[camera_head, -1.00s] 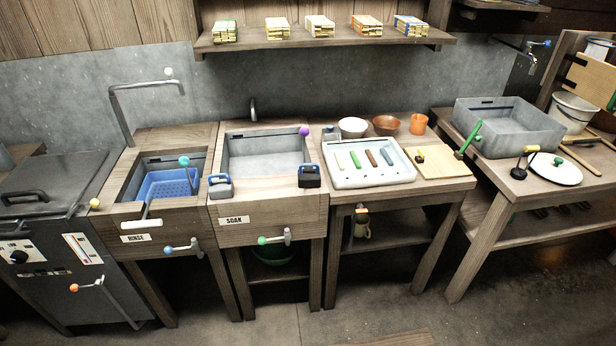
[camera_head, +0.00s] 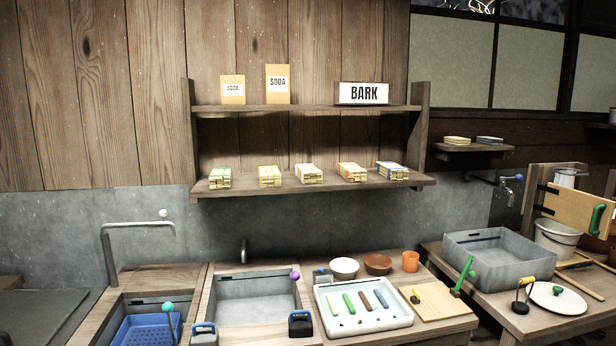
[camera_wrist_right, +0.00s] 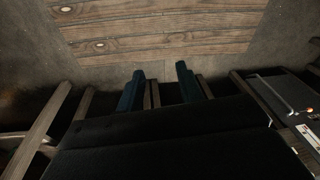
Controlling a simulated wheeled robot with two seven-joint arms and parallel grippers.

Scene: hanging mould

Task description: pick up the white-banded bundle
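Several pale bundles sit in a row on the lower shelf board (camera_head: 240,190) in the head view. The middle bundle (camera_head: 309,174) looks white-banded, though its band is small and hard to make out. Beside it are a yellowish-banded bundle (camera_head: 269,176) on the left and an orange-banded bundle (camera_head: 352,172) on the right. A green-banded bundle (camera_head: 220,178) and a blue-banded bundle (camera_head: 391,171) stand at the row's ends. My right gripper (camera_wrist_right: 160,80) shows in the right wrist view, its dark fingers apart with nothing between them, far from the bundles. My left gripper is not in view.
The upper shelf holds two SODA packets (camera_head: 277,84) and a BARK sign (camera_head: 363,93). Below the shelf are a tall faucet (camera_head: 135,226), a soak basin (camera_head: 255,310), a white tray (camera_head: 395,317) and bowls. A grey tub (camera_head: 500,262) stands at the right.

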